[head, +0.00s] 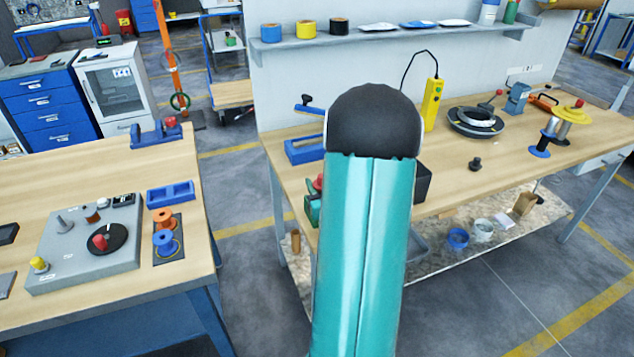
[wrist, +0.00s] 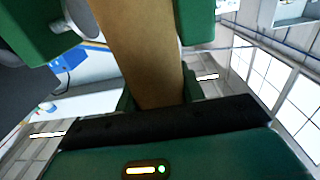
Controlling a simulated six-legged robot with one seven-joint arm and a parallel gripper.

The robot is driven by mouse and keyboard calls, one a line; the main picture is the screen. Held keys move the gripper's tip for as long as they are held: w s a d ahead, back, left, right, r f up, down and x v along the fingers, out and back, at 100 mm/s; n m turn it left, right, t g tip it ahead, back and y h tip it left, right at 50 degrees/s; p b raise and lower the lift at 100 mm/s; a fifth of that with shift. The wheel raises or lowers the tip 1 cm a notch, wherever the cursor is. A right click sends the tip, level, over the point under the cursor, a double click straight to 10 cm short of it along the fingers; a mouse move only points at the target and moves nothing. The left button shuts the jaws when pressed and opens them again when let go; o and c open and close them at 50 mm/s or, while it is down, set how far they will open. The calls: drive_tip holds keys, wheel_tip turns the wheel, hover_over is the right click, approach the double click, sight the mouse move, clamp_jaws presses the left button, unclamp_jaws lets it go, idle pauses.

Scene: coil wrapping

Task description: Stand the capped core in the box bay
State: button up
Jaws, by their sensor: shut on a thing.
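In the wrist view, my gripper (wrist: 140,40) has its green fingers on either side of a brown tube-like core (wrist: 150,75) and is shut on it. The core runs up out of the picture, so its ends and any cap are hidden. In the head view, my teal arm covers the middle, and I cannot clearly make out the gripper or the held core. A blue open box with bays (head: 170,193) lies on the left table. Another blue open box (head: 304,150) lies on the right bench, partly behind my arm. I cannot tell which is the box bay.
A grey fixture plate (head: 85,245) and orange and blue spools (head: 166,241) are on the left table (head: 45,165). The right bench holds a black box (head: 423,186), a yellow pendant (head: 432,104) and a round turntable (head: 476,121). A floor gap separates the tables.

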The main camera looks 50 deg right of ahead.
drive_tip(key=shift+s, duration=0.3)
drive_tip(key=shift+w+d+f, duration=0.15)
drive_tip(key=shift+w+f, duration=0.05)
drive_tip(key=shift+w, duration=0.1)
drive_tip(key=shift+s+r, duration=0.1)
drive_tip(key=shift+s, duration=0.1)
drive_tip(key=shift+f, duration=0.2)
drive_tip(key=o, duration=0.8)
drive_tip(key=shift+w, duration=0.15)
drive_tip(key=shift+c, duration=0.2)
drive_tip(key=o, duration=0.3)
